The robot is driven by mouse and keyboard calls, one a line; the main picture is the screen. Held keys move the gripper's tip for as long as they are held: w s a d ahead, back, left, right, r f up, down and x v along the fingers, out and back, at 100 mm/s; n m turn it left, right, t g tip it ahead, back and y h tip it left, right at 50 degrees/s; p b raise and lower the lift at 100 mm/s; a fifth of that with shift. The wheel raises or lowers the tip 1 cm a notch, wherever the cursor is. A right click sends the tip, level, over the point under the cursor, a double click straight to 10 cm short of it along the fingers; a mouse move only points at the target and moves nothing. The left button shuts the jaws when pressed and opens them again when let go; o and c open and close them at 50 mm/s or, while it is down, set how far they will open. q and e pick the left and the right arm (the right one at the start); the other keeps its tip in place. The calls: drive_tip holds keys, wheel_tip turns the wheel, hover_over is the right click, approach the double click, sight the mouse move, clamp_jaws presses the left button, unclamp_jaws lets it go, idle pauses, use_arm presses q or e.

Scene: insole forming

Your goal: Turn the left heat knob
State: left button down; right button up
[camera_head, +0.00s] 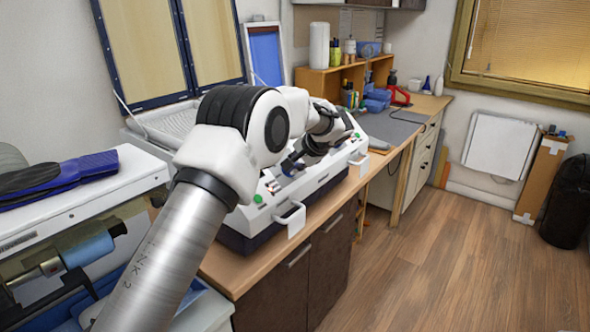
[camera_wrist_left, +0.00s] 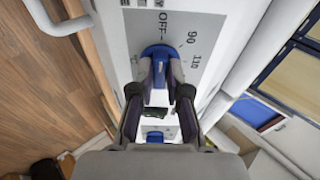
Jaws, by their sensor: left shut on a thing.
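The left heat knob (camera_wrist_left: 158,50) is blue and sits on a white panel in the left wrist view, with OFF, 90 and 110 printed around it. My left gripper (camera_wrist_left: 160,72) is shut on it, one finger on each side. The knob's exact setting cannot be read. In the head view my left gripper (camera_head: 290,164) is at the left part of the white machine's sloped front panel (camera_head: 318,181), with the knob mostly hidden. A second blue knob (camera_wrist_left: 155,136) shows lower in the wrist view, partly hidden by the gripper. My right gripper is not seen.
The machine stands on a wooden counter (camera_head: 232,281), its lid raised behind. A white handle (camera_head: 291,220) sticks out in front, with a green button (camera_head: 258,199) beside it. Blue insoles (camera_head: 65,176) lie on white equipment at left. The floor at right is open.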

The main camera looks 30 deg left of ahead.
use_arm(q)
drive_tip(key=shift+s+f, duration=0.15)
drive_tip(key=shift+f, duration=0.25)
drive_tip(key=c, duration=1.2)
unclamp_jaws()
drive_tip(key=shift+o, duration=0.3)
drive_tip(key=shift+a, duration=0.1)
drive_tip(key=shift+r, duration=0.15)
drive_tip(key=v, duration=1.1)
drive_tip(key=shift+r, duration=0.35)
drive_tip(key=shift+d, duration=0.25)
